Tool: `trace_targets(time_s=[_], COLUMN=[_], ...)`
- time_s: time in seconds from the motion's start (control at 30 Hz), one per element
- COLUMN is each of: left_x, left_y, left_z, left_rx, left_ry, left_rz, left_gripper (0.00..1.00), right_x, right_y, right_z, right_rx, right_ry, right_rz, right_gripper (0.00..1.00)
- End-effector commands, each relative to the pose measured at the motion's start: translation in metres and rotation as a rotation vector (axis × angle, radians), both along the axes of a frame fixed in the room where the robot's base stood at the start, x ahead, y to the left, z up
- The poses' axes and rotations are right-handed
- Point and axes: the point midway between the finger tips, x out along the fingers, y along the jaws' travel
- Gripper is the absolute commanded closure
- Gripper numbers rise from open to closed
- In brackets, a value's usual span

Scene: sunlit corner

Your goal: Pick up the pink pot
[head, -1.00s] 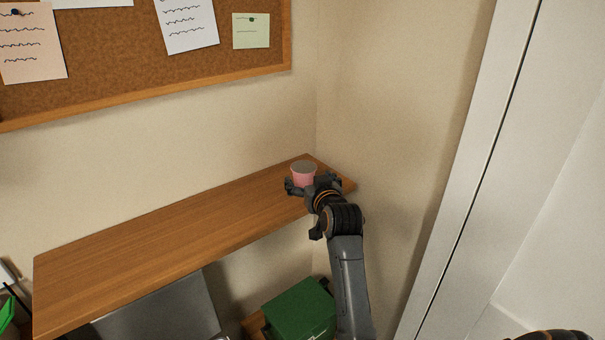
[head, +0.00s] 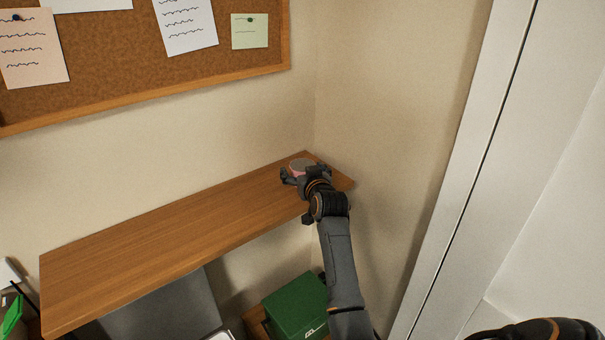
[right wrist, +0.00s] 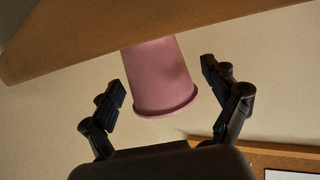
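The pink pot (head: 301,166) stands at the far right end of the wooden shelf (head: 160,245), by the room corner. In the head view my right gripper (head: 298,176) is at the pot and hides most of its front side. In the right wrist view, which is turned over, the pot (right wrist: 160,80) sits between the two open fingers (right wrist: 165,88), with a gap on each side. The fingers do not touch it. My left gripper is not in view.
Walls meet just behind and right of the pot. A corkboard (head: 110,85) with pinned papers hangs above the shelf. The shelf left of the pot is bare. A green box (head: 298,306) and a grey panel (head: 165,310) are below it.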

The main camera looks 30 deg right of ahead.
Motion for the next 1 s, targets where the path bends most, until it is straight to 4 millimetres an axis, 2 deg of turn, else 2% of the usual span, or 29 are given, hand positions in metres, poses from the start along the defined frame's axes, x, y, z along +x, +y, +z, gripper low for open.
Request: trace_targets(time_s=[0.03,0.2,0.5,0.67,0.87,1.0], left_x=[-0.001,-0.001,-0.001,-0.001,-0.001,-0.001], left_y=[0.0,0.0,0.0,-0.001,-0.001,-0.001], left_z=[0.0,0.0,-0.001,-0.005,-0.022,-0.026], left_rx=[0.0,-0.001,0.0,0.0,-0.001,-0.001], left_ry=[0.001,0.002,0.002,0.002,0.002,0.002], left_rz=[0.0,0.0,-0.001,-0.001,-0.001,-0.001], left_gripper=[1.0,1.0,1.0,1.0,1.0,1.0], right_x=[0.0,0.0,0.0,0.0,0.0,-0.023], right_y=[0.0,0.0,0.0,0.0,0.0,0.004], right_z=[0.0,0.0,0.0,0.007,0.032,0.058], right_rx=[0.0,0.0,0.0,-0.001,-0.002,-0.004], right_ry=[0.0,0.0,0.0,-0.002,-0.007,-0.008], right_rz=[0.0,0.0,0.001,0.001,-0.001,-0.001], right_gripper=[0.29,0.6,0.61,0.61,0.61,0.61])
